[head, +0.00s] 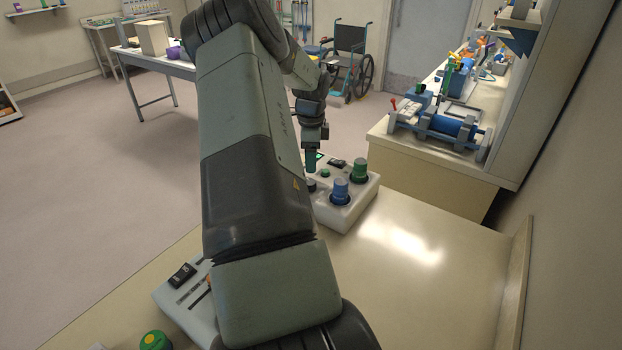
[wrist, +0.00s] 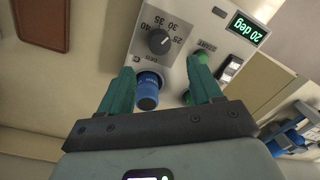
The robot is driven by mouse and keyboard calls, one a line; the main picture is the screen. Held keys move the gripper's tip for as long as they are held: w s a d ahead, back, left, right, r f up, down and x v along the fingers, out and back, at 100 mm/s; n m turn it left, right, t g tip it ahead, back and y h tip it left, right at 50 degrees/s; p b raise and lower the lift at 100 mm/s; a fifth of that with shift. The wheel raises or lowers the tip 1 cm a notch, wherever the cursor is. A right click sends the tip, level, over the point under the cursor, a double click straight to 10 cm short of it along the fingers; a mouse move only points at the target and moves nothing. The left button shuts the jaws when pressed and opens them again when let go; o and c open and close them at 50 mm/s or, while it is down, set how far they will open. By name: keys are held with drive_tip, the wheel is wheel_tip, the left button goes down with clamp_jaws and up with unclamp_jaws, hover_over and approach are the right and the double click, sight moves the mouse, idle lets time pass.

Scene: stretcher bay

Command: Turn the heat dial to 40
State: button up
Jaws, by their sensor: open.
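The heat dial (wrist: 158,41) is a round dark knob on a pale panel (wrist: 190,15), ringed by 25, 30, 35 and 40, seen upside down in the wrist view. Its exact pointer position is too small to read surely. The green display (wrist: 245,28) reads 20 deg. My gripper (wrist: 163,66) is open and empty, with teal fingers spread apart. The dial lies just beyond the fingertips, roughly between them in the picture, and is not held. In the head view my gripper (head: 312,160) points down over the control box (head: 340,216); my arm hides part of the box.
A blue knob (head: 340,190) and a green knob (head: 360,171) stand on the same box, close to my gripper. A black rocker switch (wrist: 231,68) is beside the display. The counter (head: 430,270) right of the box is clear. Another device (head: 185,300) is partly behind my arm.

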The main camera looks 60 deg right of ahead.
sight(311, 182)
wheel_tip(311, 182, down, 8)
drive_tip(key=shift+w+d+f, duration=0.1)
drive_tip(key=shift+d, duration=0.05)
idle(0.3)
drive_tip(key=c, duration=1)
drive_tip(key=shift+c, duration=0.2)
